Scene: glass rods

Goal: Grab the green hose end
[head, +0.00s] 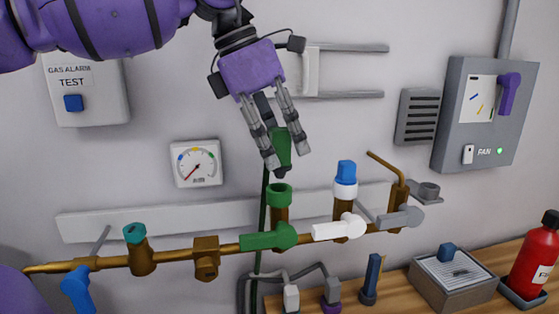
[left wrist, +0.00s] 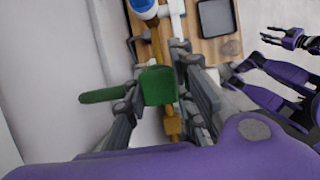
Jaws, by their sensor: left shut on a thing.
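The green hose end (head: 282,149) is a dark green fitting held between the fingers of my left gripper (head: 287,162). In the left wrist view the green hose end (left wrist: 158,86) sits between both fingers. It hangs a little above the open green-rimmed outlet (head: 279,192) on the brass pipe, apart from it. The green hose (head: 263,215) runs down behind the pipe. A green valve lever (head: 268,238) lies along the pipe below the outlet. My right gripper (left wrist: 284,37) shows small in the left wrist view, its fingers apart and empty.
Beside the outlet stand a blue-capped white fitting (head: 346,180), a white lever (head: 340,229) and a teal-topped stub (head: 135,234). A wall bracket (head: 312,70) is close behind my left gripper. A red extinguisher (head: 538,258) and a box (head: 452,280) stand on the wooden bench.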

